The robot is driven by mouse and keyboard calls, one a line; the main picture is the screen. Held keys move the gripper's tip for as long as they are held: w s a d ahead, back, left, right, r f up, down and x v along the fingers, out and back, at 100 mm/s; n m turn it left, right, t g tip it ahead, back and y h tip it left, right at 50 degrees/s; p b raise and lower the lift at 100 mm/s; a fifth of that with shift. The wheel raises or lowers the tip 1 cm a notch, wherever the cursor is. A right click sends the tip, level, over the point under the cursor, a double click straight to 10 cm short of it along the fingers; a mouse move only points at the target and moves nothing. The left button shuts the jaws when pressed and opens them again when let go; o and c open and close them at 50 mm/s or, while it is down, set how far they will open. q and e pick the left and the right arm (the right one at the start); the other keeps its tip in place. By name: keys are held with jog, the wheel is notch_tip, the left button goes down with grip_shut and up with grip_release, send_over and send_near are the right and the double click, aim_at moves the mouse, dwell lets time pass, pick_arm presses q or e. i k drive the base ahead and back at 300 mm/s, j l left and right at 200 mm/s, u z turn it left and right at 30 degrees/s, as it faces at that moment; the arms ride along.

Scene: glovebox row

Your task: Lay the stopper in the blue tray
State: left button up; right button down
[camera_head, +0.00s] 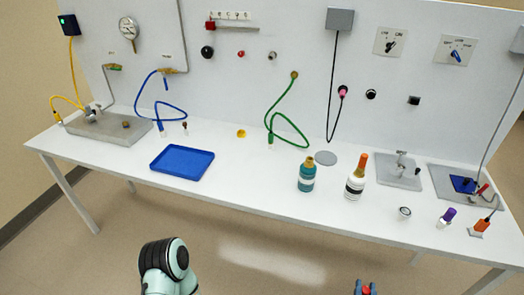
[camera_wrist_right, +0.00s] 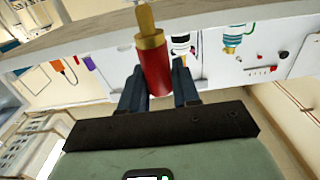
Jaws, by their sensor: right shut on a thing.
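The blue tray (camera_head: 182,162) lies flat and empty on the left half of the white bench. My right gripper (camera_head: 365,288) shows at the bottom edge of the head view, in front of the bench and away from the tray. In the right wrist view it is shut on a red piece with a brass collar and tip (camera_wrist_right: 153,60). This piece looks like a stopper, but I cannot be sure. A teal bottle (camera_head: 307,180) with a brass-coloured top and a white-and-black bottle (camera_head: 355,186) with an orange top stand upright. My left gripper is out of view.
A small yellow piece (camera_head: 241,133) lies right of the tray. A grey round disc (camera_head: 326,158) lies behind the bottles. A small white cup (camera_head: 404,213) and a purple-capped vial (camera_head: 446,217) stand at the right. Cables hang from the back panel. The bench between tray and teal bottle is clear.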

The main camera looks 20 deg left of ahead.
aim_at(205, 160)
jog(key=j, duration=0.6)
jog(key=i+j, duration=0.15)
jog(key=j, duration=1.1)
jog(key=i, duration=0.05)
